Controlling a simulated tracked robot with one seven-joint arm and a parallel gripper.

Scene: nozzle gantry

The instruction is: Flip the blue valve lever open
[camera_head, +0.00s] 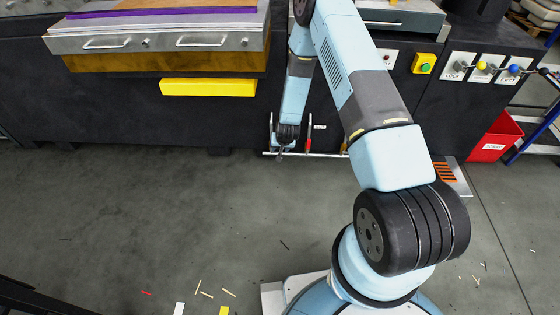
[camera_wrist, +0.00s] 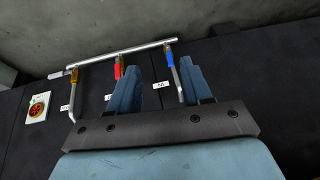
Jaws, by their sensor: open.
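The blue valve lever (camera_wrist: 168,55) shows in the wrist view near the right end of a silver pipe (camera_wrist: 95,62). Its blue part lies near the pipe, and a bare metal length runs from it toward my gripper. My gripper (camera_wrist: 157,68) is open, with its two dark blue fingers spread. The blue lever lies between the fingertips, closer to the right finger; I cannot tell whether they touch. In the head view my gripper (camera_head: 287,140) points down at the front of the dark bench, by the pipe (camera_head: 325,155); the blue lever cannot be made out there.
A red lever (camera_wrist: 118,68) and an orange one (camera_wrist: 74,76) sit on the same pipe, left of the blue one. A panel with coloured knobs (camera_head: 483,66) and a red bin (camera_head: 497,137) are at the right. The grey floor has small scraps.

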